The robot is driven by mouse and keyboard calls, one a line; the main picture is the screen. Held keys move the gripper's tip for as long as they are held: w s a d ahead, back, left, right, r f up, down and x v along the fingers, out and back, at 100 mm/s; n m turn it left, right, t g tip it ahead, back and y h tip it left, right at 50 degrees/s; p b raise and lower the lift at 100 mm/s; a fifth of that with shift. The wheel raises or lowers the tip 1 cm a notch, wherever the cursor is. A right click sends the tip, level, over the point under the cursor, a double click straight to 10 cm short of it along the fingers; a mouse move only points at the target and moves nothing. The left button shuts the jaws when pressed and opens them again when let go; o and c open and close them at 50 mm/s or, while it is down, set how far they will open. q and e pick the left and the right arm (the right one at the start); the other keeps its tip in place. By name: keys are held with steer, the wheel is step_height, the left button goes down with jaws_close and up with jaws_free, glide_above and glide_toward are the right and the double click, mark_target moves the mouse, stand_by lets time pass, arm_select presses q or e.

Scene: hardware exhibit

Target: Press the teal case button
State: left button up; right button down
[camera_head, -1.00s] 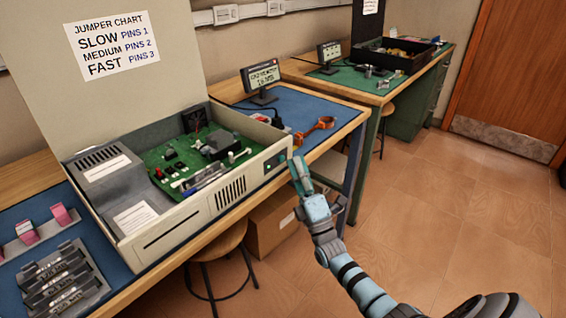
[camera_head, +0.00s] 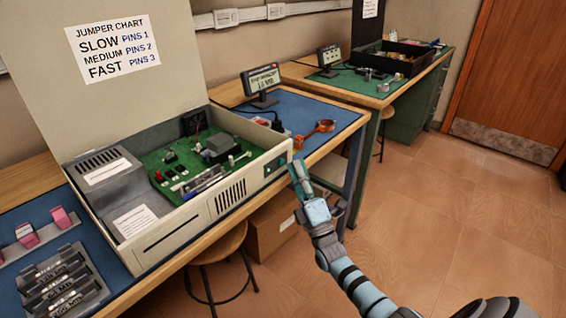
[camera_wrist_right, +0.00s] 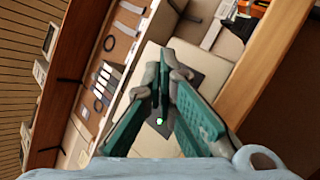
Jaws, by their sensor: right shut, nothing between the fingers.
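The open beige computer case (camera_head: 190,228) stands on the left bench with its green board showing. A small dark panel (camera_head: 276,164) with tiny teal marks sits at the right end of its front; I cannot make out the button clearly. My right gripper (camera_head: 296,168) is shut and empty, its teal fingertips just off the case front beside this panel. In the right wrist view the shut fingers (camera_wrist_right: 163,68) cover part of the dark panel, and a small green light (camera_wrist_right: 159,121) shows between them. My left gripper is out of view.
A small display (camera_head: 262,79) and an orange tool (camera_head: 314,132) are on the blue mat. A stool (camera_head: 215,250) and a cardboard box (camera_head: 272,225) are under the bench. The floor at right is clear.

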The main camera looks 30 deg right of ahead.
steer(key=shift+w, duration=0.1)
steer(key=shift+w+a, duration=0.15)
steer(key=shift+w, duration=0.2)
steer(key=shift+w+a+b, duration=0.1)
steer(key=shift+w+b, duration=0.25)
steer(key=shift+b, duration=0.05)
stand_by(0.8)
steer(key=shift+s+d+p, duration=0.25)
steer(key=shift+s+p, duration=0.4)
steer(key=shift+s, duration=0.15)
